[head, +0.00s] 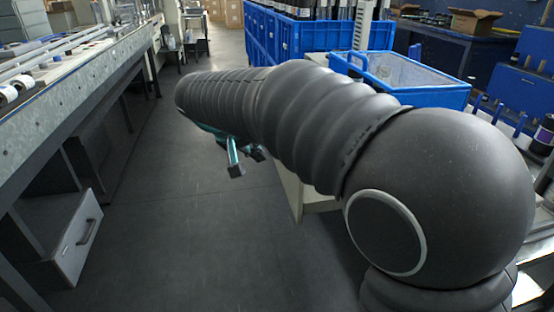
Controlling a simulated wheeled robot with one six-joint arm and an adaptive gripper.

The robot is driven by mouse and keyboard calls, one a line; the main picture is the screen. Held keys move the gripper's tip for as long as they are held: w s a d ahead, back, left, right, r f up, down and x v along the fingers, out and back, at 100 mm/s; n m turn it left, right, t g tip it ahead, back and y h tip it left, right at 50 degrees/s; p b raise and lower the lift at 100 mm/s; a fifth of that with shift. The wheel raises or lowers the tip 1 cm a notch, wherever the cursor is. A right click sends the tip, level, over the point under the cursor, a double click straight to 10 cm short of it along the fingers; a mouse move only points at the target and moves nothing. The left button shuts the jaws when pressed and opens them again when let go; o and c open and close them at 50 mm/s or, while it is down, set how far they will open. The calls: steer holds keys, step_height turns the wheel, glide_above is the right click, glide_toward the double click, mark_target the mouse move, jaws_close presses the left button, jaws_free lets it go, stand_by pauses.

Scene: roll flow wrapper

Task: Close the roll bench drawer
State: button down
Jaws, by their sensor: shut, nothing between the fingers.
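The drawer (78,240) is at the lower left, under the bench (60,107). It stands out from the dark bench frame, with a pale grey front and a dark bar handle (86,231). My gripper (246,162) shows in part below my black-sleeved arm, near the middle of the picture. Its visible fingers are shut and empty. It is well to the right of the drawer, apart from it, over the open floor. The upper part of my gripper is hidden behind my arm.
Grey floor (190,230) lies clear between the bench and my arm. Blue crates (300,38) stand at the back. A blue bin (400,85) is behind my arm on the right. Cardboard boxes (228,13) are at the far end of the aisle.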

steer(key=w+d+f, duration=0.5)
steer(key=d+f, duration=0.2)
steer(key=shift+w+d+f+p, duration=0.15)
steer(key=shift+w+f+p, duration=0.15)
steer(key=shift+w+p, duration=0.1)
steer(key=shift+d, duration=0.1)
